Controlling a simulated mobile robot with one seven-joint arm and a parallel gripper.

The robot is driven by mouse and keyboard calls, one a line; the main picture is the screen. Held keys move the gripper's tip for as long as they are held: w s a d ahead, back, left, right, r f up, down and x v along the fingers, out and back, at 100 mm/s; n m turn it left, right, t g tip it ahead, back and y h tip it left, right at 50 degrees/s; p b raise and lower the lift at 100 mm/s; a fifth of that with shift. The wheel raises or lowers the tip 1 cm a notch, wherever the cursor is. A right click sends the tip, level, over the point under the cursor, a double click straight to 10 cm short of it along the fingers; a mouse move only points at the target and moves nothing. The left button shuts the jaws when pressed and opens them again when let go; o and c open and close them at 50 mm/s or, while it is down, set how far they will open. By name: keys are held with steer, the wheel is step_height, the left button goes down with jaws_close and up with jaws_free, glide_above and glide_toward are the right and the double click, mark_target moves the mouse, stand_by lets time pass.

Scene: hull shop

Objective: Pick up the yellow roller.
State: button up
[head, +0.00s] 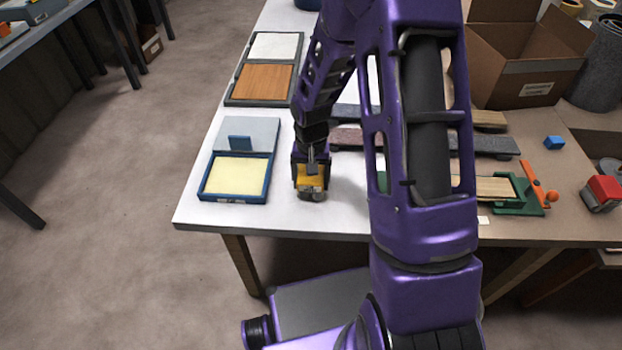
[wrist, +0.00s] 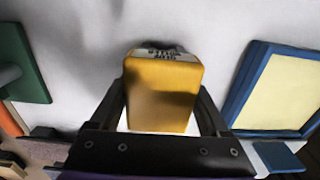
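The yellow roller (head: 312,182) is near the table's front left part in the head view, with a grey end towards the front edge. My gripper (head: 311,168) is down over it, and my gripper hides part of it. In the wrist view the yellow block-like body of the roller (wrist: 161,98) lies between the two dark fingers of my gripper (wrist: 163,88), one on each side. The fingertips look close against its sides, but I cannot tell whether they press on it. White table shows between the lower parts of the fingers and the roller.
A blue-framed tray with a pale yellow pad (head: 234,178) lies just left of the roller. A wood-topped tray (head: 263,83) is further back. A green clamp block (head: 520,195), a red block (head: 604,190) and a cardboard box (head: 528,70) are to the right.

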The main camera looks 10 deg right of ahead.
jaws_close()
step_height(320, 180, up, 10)
steer(key=shift+r+p, duration=0.1)
steer(key=shift+p, duration=0.6)
